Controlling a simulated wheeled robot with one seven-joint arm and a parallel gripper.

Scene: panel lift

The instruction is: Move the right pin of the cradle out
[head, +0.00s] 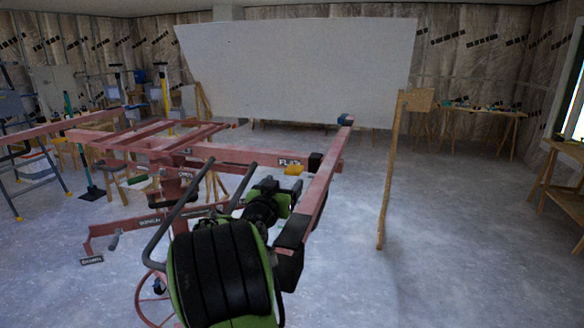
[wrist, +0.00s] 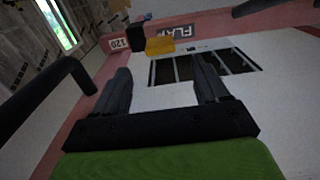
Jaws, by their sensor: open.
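The red cradle (head: 240,155) of the lift stands in front of me. Its right rail (head: 325,185) has a small blue piece (head: 347,120) at its far end, perhaps the right pin; its exact shape is too small to tell. In the wrist view the blue piece (wrist: 147,16) shows beyond a black block (wrist: 137,38). A yellow handle (head: 293,170) sits beside the FLAT label and also shows in the wrist view (wrist: 160,46). My gripper (wrist: 162,76) is open and empty, fingers pointing towards the yellow handle, apart from it. My arm hides part of the cradle in the head view.
A large white panel (head: 300,70) stands behind the cradle. A wooden post (head: 390,170) rises right of the rail. Grey curved handlebars (head: 165,228) flank my arm. A workbench (head: 470,112) is at the back right.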

